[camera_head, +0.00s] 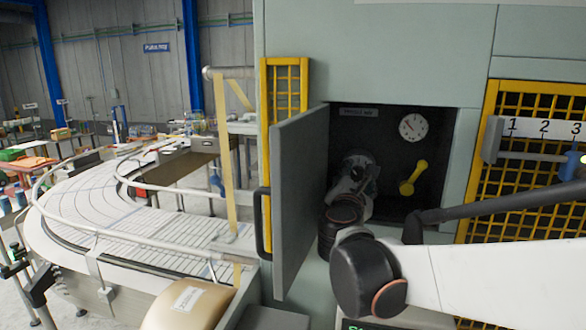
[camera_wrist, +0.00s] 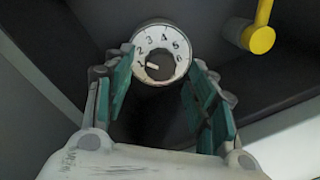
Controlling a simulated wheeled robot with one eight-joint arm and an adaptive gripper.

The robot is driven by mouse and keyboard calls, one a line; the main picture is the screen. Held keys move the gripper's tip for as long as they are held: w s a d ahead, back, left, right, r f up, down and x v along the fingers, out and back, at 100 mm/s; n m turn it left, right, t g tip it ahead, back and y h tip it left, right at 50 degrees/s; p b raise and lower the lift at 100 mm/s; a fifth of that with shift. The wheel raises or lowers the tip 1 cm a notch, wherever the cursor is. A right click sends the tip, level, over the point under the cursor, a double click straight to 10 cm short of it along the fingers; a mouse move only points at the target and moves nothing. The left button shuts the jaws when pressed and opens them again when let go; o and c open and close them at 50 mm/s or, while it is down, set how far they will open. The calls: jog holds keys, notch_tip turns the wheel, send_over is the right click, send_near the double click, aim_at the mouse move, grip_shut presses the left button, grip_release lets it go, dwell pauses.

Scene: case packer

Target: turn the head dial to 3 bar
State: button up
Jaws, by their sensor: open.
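The head dial (camera_wrist: 153,37) is a round white dial with numbers up to 6 and a dark knob in its middle. The knob's pale pointer lies to the left, near the 1. In the wrist view my gripper (camera_wrist: 160,63) is open, its teal-padded fingers left and right of the dial. I see no finger closed on the knob, and cannot tell whether either touches it. In the head view my gripper (camera_head: 362,165) reaches into the dark open cabinet; I cannot make out the numbered dial there. A white gauge with a needle (camera_head: 413,127) is on its back wall.
A yellow lever (camera_head: 413,177) is right of my gripper; it also shows in the wrist view (camera_wrist: 258,38). The grey cabinet door (camera_head: 300,200) stands open on the left. Yellow guards (camera_head: 285,75) flank the cabinet. A curved conveyor (camera_head: 90,205) lies left.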

aim_at(356, 175)
jog(key=shift+x, duration=1.5)
jog(key=c, duration=1.1)
